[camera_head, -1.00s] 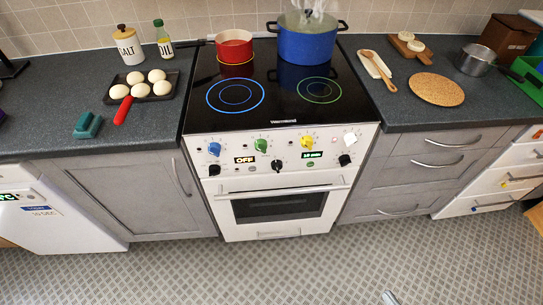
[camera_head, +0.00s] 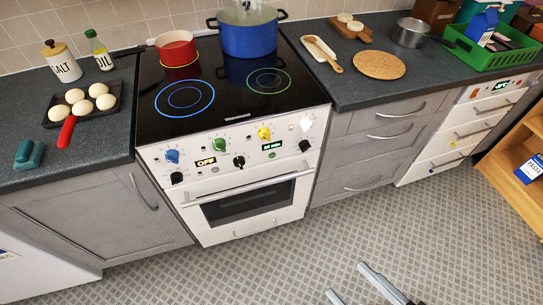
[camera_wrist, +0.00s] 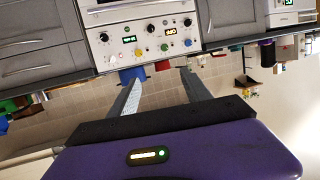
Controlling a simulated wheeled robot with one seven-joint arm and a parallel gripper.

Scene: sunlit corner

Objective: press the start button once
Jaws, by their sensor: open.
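The stove (camera_head: 235,165) stands in the middle of the head view. Its front panel carries coloured knobs, an OFF display (camera_head: 206,162) and a second green-lit display (camera_head: 272,146). I cannot make out which control is the start button; lettering is too small. Another lit display (camera_head: 503,84) is on the white unit at right. My gripper (camera_head: 346,278) shows at the bottom of the head view, over the floor, well apart from the stove. In the wrist view my gripper (camera_wrist: 160,75) is open and empty, with the stove panel (camera_wrist: 150,38) upside down beyond its fingers.
A red pot (camera_head: 176,50) and a blue pot (camera_head: 248,38) stand on the cooktop. Egg tray (camera_head: 88,112), cork mat (camera_head: 379,65), saucepan (camera_head: 410,33) and green crate (camera_head: 480,58) are on the counters. A wooden shelf (camera_head: 520,150) stands at right. Floor before the stove is clear.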

